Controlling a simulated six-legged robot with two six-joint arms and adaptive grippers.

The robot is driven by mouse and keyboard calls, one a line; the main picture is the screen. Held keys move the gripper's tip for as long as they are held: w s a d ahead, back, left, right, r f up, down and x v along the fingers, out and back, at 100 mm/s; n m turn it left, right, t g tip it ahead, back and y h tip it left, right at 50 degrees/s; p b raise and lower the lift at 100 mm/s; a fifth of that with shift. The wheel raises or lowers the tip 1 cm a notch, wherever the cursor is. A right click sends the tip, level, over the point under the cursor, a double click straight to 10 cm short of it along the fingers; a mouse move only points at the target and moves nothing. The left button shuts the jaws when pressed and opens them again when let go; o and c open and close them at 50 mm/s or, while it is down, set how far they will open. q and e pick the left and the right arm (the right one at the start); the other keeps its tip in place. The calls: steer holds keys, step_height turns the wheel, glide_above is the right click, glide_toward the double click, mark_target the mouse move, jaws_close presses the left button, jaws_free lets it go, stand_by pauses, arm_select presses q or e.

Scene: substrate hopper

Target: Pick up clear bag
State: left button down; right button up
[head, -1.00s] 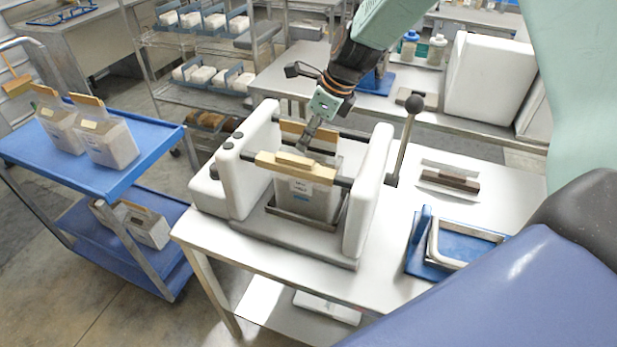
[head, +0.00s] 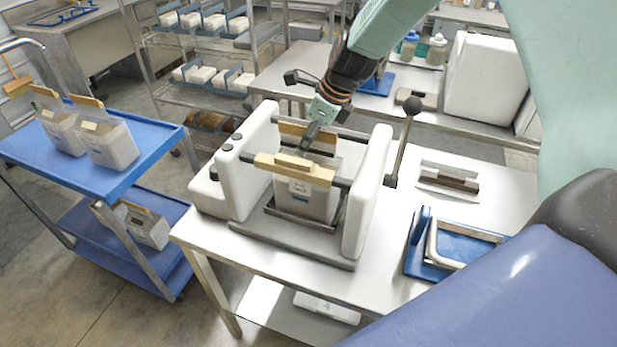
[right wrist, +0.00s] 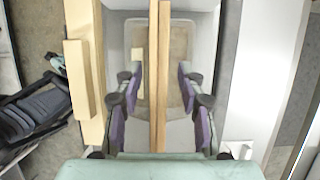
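A clear bag (head: 309,198) with a white label hangs upright in the white press-like hopper stand (head: 240,192) on the steel table. Wooden bars run along its top: a front bar (head: 272,162) with a small block on it, and a rear bar (head: 296,130). My right gripper (head: 309,143) points down over the bag's mouth, between or at the bars. In the right wrist view, its purple-padded fingers (right wrist: 158,108) are open, one on each side of a thin wooden bar (right wrist: 159,50), with gaps visible. My left gripper is not identifiable in these views.
A blue cart (head: 160,150) at left carries similar bags (head: 108,146). Right of the hopper are a black-knobbed lever (head: 402,140), a dark block in a metal holder (head: 447,180) and a blue fixture with a metal handle (head: 432,262).

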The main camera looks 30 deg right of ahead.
steer(key=shift+s, duration=0.1)
steer(key=shift+w+a, duration=0.15)
steer(key=shift+w, duration=0.05)
steer(key=c, duration=0.6)
steer(key=shift+s, duration=0.1)
jaws_close()
steer(key=shift+w+r, duration=0.15)
steer(key=shift+w, duration=0.05)
